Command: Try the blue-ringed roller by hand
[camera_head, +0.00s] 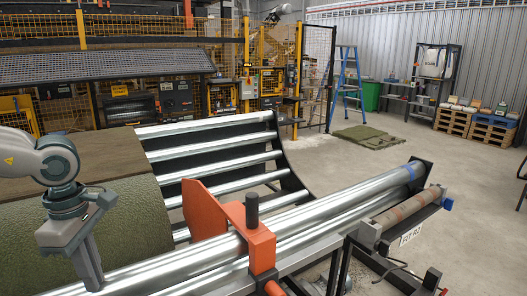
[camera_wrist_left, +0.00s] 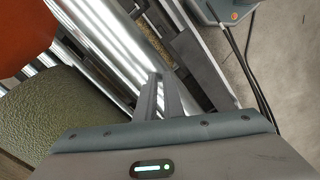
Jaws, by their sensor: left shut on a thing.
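The blue-ringed roller (camera_head: 340,199) is a long shiny metal bar along the front of the roller frame, with a blue ring (camera_head: 409,171) near its far right end. My left gripper (camera_head: 91,282) reaches down at its near left end, with the fingertips at the metal. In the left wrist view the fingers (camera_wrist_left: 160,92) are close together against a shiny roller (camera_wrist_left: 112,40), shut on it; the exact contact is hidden. The blue ring is out of that view. My right gripper is in neither view.
A green turf roll (camera_head: 130,225) lies left on the roller bed, close to my left arm. An orange bracket (camera_head: 257,235) with a black knob stands by the front roller. A rust-banded roller (camera_head: 405,207) sits at the right. Open floor lies beyond.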

